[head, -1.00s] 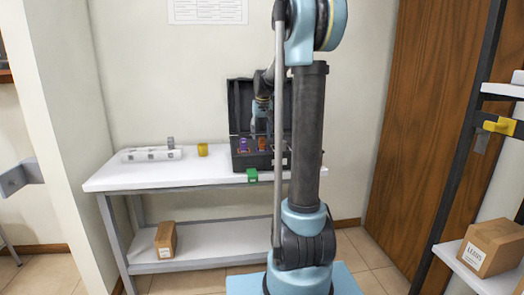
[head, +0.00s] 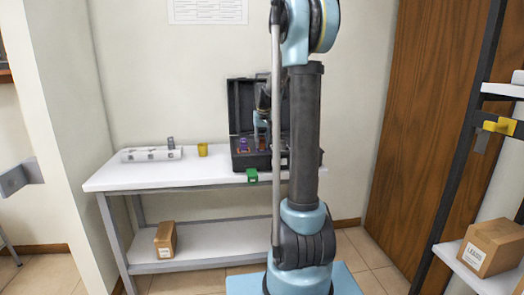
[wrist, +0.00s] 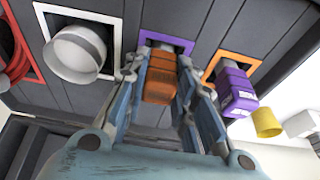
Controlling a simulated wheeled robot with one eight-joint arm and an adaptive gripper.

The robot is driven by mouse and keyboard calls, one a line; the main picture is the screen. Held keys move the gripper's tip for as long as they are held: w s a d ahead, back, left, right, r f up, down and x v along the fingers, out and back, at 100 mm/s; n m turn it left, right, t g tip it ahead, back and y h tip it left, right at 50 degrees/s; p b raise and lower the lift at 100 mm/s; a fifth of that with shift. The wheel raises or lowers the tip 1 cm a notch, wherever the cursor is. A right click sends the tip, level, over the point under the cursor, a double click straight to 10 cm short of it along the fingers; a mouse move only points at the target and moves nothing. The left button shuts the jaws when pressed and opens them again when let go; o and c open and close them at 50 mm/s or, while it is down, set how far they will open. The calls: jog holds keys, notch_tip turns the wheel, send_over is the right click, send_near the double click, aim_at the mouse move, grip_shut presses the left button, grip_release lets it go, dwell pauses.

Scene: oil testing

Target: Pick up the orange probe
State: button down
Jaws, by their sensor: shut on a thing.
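The orange probe (wrist: 160,80) stands in a purple-framed slot of the dark case (head: 238,160) on the white table. It also shows in the head view (head: 261,144), below my gripper. My gripper (wrist: 158,68) has one finger on each side of the orange probe and is shut on it. The probe's lower end is hidden in the slot. A purple probe (wrist: 236,90) stands beside it in an orange-framed slot, apart from my fingers.
In the wrist view, a white round container (wrist: 76,54) and a red coil (wrist: 14,55) sit in other slots. A yellow cup (head: 202,150) and a white rack (head: 150,154) stand left of the case. A green block (head: 252,175) is at the table's front edge.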

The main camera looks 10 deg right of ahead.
jog(key=shift+r, duration=0.1)
notch_tip(320, 180, up, 10)
jog(key=shift+f, duration=0.1)
dwell(0.5)
